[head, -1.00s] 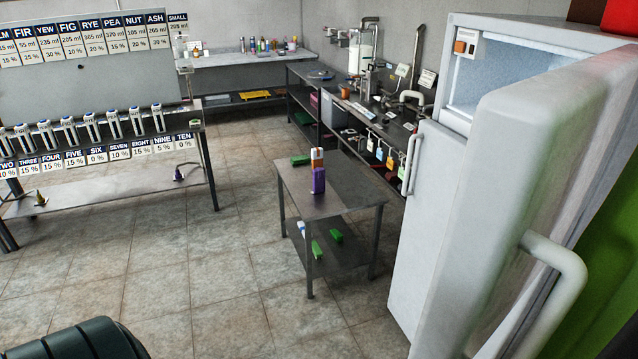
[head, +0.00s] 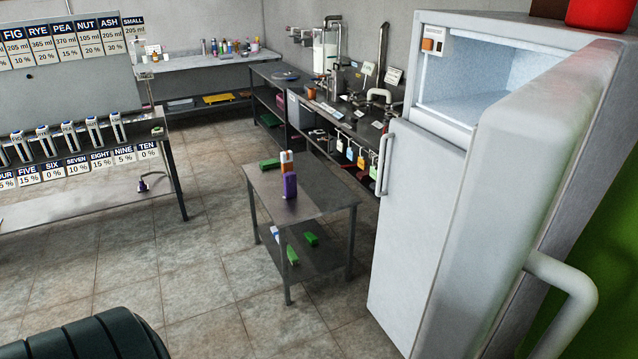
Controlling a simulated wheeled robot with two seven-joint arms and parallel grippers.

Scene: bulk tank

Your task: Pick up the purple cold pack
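The purple cold pack (head: 290,186) stands upright on the top of a small grey metal table (head: 325,197) in the middle of the head view. An orange and white pack (head: 287,160) stands just behind it; I cannot tell whether the two touch. A green pack (head: 270,163) lies at the table's far left edge. Neither of my grippers shows. A dark ribbed rounded part at the lower left may be mine.
A white fridge (head: 415,220) with its upper door (head: 535,150) swung open fills the right side. Green and white packs (head: 288,252) lie on the table's lower shelf. A rack bench (head: 75,205) stands at left. The tiled floor (head: 200,285) before the table is clear.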

